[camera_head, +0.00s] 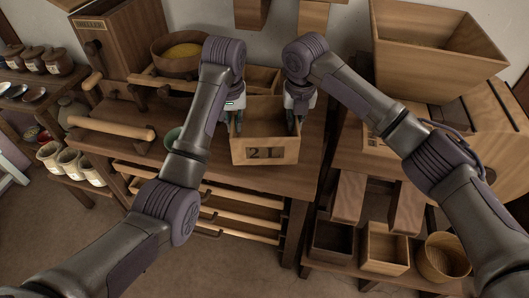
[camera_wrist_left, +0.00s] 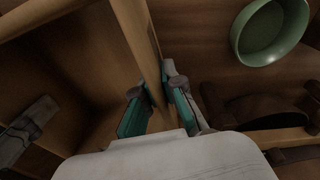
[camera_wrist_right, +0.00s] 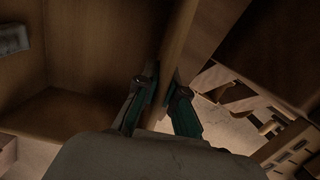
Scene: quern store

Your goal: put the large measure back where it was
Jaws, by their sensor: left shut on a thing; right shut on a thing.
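The large measure (camera_head: 265,150) is an open wooden box marked "2 L" in the middle of the head view, over the front part of the wooden table. It looks upright and empty. My left gripper (camera_head: 236,122) is shut on its left wall (camera_wrist_left: 143,40), with one finger inside and one outside. My right gripper (camera_head: 298,118) is shut on its right wall (camera_wrist_right: 178,40) in the same way. I cannot tell whether its base touches the tabletop (camera_head: 305,165).
A green bowl (camera_head: 173,138) stands left of the measure, partly behind my left arm. A wooden bowl with yellow contents (camera_head: 180,54) is behind. Smaller boxes (camera_head: 385,248) and a round tub (camera_head: 443,258) sit on a low right shelf. A large hopper (camera_head: 430,50) stands back right.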

